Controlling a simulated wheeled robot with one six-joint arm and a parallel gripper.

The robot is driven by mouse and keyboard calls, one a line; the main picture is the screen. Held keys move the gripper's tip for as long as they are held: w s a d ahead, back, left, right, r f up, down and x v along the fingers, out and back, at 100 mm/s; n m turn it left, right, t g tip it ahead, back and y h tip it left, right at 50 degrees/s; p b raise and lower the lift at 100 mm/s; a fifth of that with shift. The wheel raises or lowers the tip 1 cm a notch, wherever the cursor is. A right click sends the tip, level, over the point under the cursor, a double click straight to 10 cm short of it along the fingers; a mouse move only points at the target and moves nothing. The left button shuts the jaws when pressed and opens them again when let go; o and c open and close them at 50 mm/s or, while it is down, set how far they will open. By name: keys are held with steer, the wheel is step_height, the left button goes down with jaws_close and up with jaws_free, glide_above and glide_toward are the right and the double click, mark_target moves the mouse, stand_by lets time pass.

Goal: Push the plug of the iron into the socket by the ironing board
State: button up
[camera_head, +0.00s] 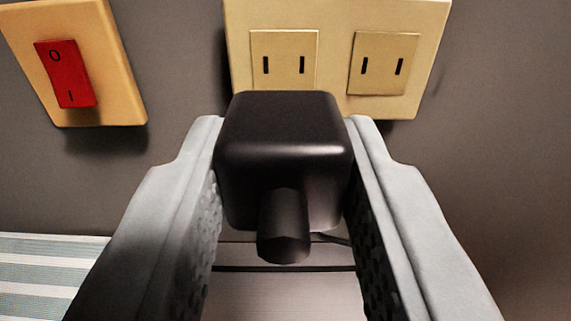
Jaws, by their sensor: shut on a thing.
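The black plug (285,150) is held between the two grey fingers of my gripper (285,165), with its cord end facing the camera. The gripper is shut on it. A cream wall plate (335,15) with two sockets is behind and above the plug. The left socket (284,52) is just above the plug in the picture, and the right socket (378,62) is up and to the right. Both show two empty slots. The plug's prongs are hidden on its far side. I cannot tell how far the plug is from the plate. The iron is not in view.
A red switch (64,73) on a tan wall plate (112,60) is on the grey wall at upper left. A striped pale surface (45,275), perhaps the ironing board, is at lower left. A thin dark cord shows below the plug. The wall at right is bare.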

mark_target(284, 65)
steer(key=shift+w, duration=2.85)
steer(key=shift+w, duration=0.6)
steer(key=o, duration=1)
steer(key=shift+s, duration=0.1)
steer(key=s, duration=1.7)
steer(key=shift+s, duration=0.1)
